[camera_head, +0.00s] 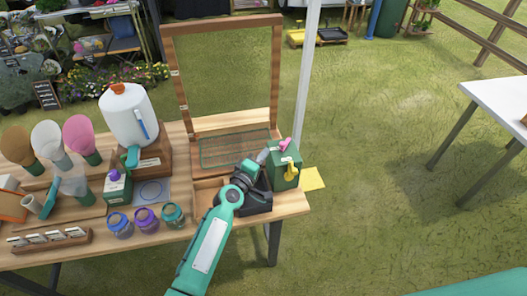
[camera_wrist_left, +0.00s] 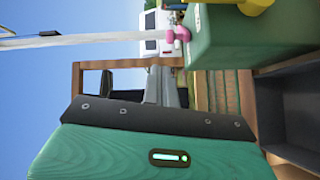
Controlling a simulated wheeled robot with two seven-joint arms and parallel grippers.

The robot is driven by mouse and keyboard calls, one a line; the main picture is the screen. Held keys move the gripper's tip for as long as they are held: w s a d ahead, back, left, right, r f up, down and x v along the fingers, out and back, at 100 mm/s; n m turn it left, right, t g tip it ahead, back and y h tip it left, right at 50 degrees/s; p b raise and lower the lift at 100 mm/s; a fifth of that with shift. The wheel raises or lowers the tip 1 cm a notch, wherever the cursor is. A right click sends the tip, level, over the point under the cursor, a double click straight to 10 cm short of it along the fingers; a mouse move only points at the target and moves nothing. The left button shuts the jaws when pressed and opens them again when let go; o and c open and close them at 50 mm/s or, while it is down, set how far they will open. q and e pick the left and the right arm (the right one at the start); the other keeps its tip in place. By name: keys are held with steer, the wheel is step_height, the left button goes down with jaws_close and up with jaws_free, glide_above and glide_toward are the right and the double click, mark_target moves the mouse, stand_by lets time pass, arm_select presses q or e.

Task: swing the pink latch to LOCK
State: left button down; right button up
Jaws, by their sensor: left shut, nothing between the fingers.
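The pink latch (camera_head: 285,145) sits at the top of a green box (camera_head: 284,170) near the right end of the wooden table. A yellow handle (camera_head: 291,169) is on the box's front. In the left wrist view the pink latch (camera_wrist_left: 177,34) shows beside the green box (camera_wrist_left: 235,38), with part of the yellow handle (camera_wrist_left: 256,6) at the top edge. My left gripper (camera_head: 262,157) is shut and empty, just left of the latch; a small gap seems to lie between them. No LOCK marking is readable. My right gripper is not in view.
A wooden frame (camera_head: 277,75) stands upright behind the box. A dark tray (camera_head: 259,203) lies under my left wrist. Grass is open to the right, before a white table (camera_head: 505,100).

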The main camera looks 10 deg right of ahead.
arm_select(q)
steer(key=s, duration=0.7)
steer(key=shift+s+d+b, duration=0.35)
steer(key=shift+s+b, duration=0.05)
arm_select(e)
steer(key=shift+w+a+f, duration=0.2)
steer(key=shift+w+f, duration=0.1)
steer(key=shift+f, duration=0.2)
